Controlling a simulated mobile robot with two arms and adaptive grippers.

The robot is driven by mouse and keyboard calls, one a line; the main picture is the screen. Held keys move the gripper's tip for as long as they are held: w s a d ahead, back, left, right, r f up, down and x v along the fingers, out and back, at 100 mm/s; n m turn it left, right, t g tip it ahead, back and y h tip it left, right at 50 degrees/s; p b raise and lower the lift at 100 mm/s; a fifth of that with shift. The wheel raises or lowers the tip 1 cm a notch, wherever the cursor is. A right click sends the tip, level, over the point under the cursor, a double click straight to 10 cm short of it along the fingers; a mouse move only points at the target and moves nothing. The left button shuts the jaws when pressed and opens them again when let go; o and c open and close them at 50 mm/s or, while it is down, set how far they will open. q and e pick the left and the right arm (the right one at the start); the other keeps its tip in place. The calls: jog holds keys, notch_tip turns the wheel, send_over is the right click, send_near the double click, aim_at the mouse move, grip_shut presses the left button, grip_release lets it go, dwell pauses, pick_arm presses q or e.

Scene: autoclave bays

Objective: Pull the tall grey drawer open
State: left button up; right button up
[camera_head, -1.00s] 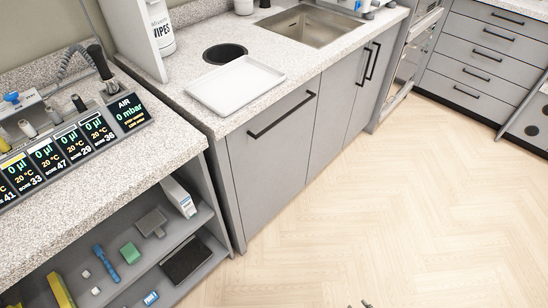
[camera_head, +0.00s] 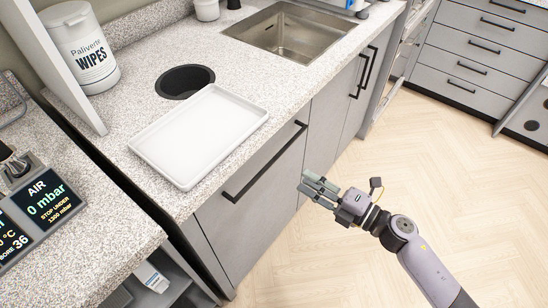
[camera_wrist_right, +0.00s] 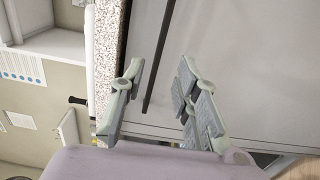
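The tall grey drawer (camera_head: 245,225) is the front under the speckled counter, with a long black bar handle (camera_head: 265,162) near its top edge. The drawer looks shut. My right gripper (camera_head: 318,188) is to the right of the handle, in front of the drawer face, and apart from it. In the right wrist view the gripper (camera_wrist_right: 155,100) is open and empty, its fingers spread. The dark bar handle (camera_wrist_right: 158,60) runs between the two fingers' lines, beyond the fingertips. My left gripper is not in view.
A white tray (camera_head: 200,135) lies on the counter above the drawer, near a round black hole (camera_head: 185,81) and a wipes tub (camera_head: 82,48). A sink (camera_head: 290,42) lies beyond. Grey cupboards (camera_head: 340,100) adjoin on the right. The wooden floor (camera_head: 430,160) is clear.

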aim_at(274, 159)
jog(key=p+x, duration=0.1)
jog(key=x, duration=1)
jog(key=shift+w+a, duration=0.15)
jog(key=shift+w, duration=0.1)
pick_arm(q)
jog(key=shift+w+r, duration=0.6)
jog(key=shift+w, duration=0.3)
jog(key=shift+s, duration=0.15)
pick_arm(e)
jog(key=shift+c, duration=0.3)
grip_shut()
jog(key=shift+f, duration=0.1)
